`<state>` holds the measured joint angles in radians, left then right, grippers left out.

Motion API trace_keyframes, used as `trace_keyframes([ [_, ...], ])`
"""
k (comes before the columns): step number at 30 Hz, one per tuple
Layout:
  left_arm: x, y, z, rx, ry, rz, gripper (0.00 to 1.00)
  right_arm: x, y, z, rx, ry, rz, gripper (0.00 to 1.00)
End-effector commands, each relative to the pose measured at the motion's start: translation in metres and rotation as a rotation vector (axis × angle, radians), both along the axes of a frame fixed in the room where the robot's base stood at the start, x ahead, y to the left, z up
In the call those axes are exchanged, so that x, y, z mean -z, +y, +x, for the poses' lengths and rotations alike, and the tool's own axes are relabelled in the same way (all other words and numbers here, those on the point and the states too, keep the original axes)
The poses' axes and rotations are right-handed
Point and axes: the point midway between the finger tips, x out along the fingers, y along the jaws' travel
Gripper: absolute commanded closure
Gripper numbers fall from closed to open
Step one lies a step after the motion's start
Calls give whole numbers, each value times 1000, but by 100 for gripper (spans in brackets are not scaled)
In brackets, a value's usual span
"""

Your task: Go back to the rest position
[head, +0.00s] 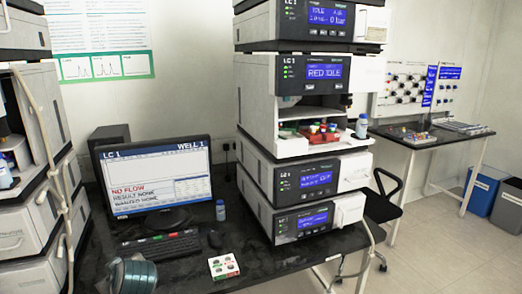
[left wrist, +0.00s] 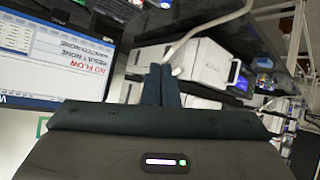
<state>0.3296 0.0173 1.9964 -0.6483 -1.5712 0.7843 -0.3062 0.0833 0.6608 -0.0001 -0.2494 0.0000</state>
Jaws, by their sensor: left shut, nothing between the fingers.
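My left gripper (left wrist: 161,72) shows in the left wrist view, its two dark fingers together and empty. Part of my left arm shows at the bottom left of the head view, low in front of the desk; its fingertips are not clear there. My right gripper is in neither view. In the head view the LC 1 stack (head: 309,150) stands right of the monitor (head: 155,175), which reads NO FLOW. An open bay in the stack holds red trays with several coloured caps (head: 320,128).
The black desk (head: 290,262) carries a keyboard (head: 155,248), a mouse (head: 214,239), a small blue-capped bottle (head: 220,211) and a white block with coloured spots (head: 223,267). Another stack (head: 30,215) stands at far left. A chair and a side table (head: 430,140) are at right.

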Motion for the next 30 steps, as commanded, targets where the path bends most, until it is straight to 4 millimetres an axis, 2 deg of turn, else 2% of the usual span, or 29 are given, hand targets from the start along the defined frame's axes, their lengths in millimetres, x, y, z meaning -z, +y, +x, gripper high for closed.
trace_keyframes([
  [1, 26, -3, -21, 55, 66, 4, 100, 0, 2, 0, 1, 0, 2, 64],
  [6, 91, -20, -87, 263, 262, 6, 100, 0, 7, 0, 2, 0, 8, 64],
  [12, 144, -43, -176, 527, 465, -1, 100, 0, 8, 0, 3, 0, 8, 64],
  [15, 159, -55, -214, 645, 540, -9, 100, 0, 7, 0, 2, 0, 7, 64],
  [18, 167, -63, -244, 736, 591, -17, 100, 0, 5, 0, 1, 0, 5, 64],
  [30, 177, -90, -329, 998, 716, -50, 100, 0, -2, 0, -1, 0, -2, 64],
])
